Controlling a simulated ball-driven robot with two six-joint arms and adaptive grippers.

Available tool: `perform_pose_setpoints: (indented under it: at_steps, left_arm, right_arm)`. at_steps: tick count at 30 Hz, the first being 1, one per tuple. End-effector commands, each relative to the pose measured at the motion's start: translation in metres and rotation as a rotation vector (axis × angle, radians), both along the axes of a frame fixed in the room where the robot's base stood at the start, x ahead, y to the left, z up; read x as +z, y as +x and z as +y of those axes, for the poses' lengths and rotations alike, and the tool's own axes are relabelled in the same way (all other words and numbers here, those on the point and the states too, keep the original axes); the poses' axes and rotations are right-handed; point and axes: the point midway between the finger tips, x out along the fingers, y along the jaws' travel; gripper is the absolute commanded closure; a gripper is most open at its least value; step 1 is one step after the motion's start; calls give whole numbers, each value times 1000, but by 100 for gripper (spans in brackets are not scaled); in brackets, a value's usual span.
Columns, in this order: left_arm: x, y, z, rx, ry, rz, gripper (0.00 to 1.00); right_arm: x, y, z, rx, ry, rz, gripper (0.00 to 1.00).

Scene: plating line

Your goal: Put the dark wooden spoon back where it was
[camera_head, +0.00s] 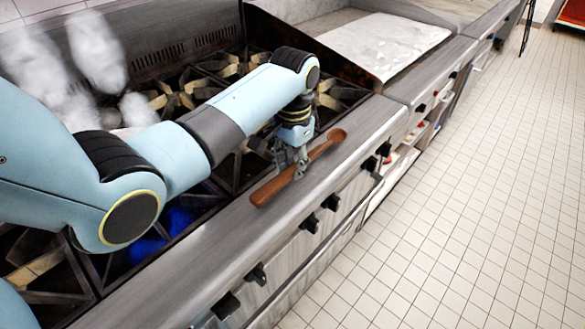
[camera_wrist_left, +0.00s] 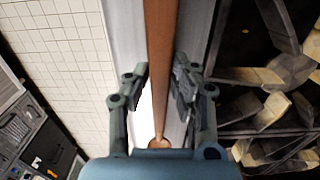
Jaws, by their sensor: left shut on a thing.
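The dark wooden spoon (camera_head: 272,191) lies lengthwise along the steel front ledge of the stove (camera_head: 219,234) in the head view. Its bowl points to the far right and its thick handle end points toward the near left. My left gripper (camera_head: 294,163) reaches down from above and is shut on the spoon near its middle. In the left wrist view, the spoon (camera_wrist_left: 161,50) runs between the two fingers of my left gripper (camera_wrist_left: 160,82). I cannot tell whether the spoon touches the ledge or hangs just above it. My right gripper is not in view.
Burner grates (camera_head: 175,92) fill the stove top behind the ledge, with a blue flame (camera_head: 180,220) under my arm and white steam at the upper left. Black knobs (camera_head: 309,223) line the front. A griddle (camera_head: 385,42) stands beyond. The tiled floor (camera_head: 480,200) is clear.

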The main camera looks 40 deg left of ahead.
Motion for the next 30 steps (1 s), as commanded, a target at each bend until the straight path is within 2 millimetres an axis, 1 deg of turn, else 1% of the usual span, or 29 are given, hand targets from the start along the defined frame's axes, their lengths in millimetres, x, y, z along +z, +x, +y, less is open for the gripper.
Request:
perform_pose_setpoints:
  at_steps: [1,4,9,15,16,21,30]
  left_arm:
    - [-7,0,0,0,-1,3,100]
    - [-17,0,0,0,0,0,100]
    - [-18,1,0,-1,1,-1,100]
    - [-22,0,0,-1,0,0,100]
    - [-22,0,0,-1,0,0,76]
    - [-21,0,0,-1,1,-1,54]
    - [-19,0,0,-1,1,-1,54]
  right_arm:
    - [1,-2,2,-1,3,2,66]
    - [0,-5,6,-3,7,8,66]
    - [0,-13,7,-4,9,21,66]
    - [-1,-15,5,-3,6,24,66]
    - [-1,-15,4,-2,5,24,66]
    - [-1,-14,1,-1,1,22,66]
    - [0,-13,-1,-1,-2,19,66]
